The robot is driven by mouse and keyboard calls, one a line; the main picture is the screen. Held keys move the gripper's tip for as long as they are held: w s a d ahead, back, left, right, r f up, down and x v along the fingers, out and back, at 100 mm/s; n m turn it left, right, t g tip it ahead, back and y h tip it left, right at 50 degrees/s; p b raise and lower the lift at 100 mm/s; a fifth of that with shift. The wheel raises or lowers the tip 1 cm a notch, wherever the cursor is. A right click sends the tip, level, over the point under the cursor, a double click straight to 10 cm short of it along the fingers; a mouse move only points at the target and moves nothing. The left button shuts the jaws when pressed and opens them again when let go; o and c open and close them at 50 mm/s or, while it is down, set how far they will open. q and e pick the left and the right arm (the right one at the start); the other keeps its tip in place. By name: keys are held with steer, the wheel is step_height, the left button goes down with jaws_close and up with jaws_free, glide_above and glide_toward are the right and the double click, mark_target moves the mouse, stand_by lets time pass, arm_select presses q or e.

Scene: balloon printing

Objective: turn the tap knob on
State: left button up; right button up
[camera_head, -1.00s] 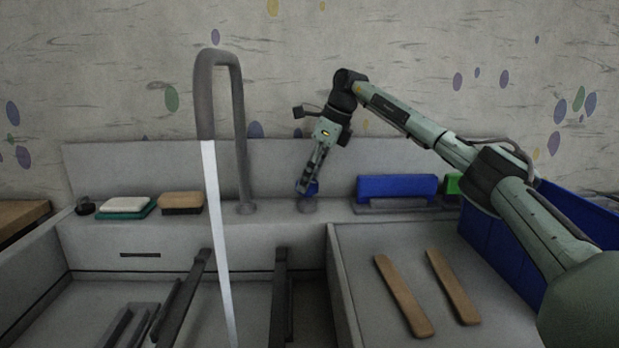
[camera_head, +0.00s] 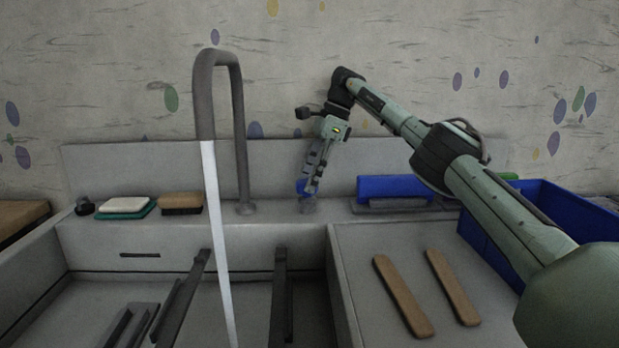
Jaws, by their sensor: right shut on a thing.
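The tap's grey spout (camera_head: 240,130) arches over the sink, and a white stream of water (camera_head: 213,230) runs down from its end. My right gripper (camera_head: 309,190) reaches down from above and is shut on the knob. My left gripper is not in view.
A sponge on a teal base (camera_head: 126,206) and a brush (camera_head: 181,203) sit on the ledge at left. A blue block (camera_head: 397,188) is to the knob's right. Two wooden sticks (camera_head: 401,295) lie on the right counter beside a blue bin (camera_head: 490,245). Dark bars stand in the sink.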

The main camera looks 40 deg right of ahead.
steer(key=shift+n, duration=0.5)
steer(key=o, duration=1.1)
steer(key=shift+o, duration=0.3)
steer(key=shift+m, duration=0.3)
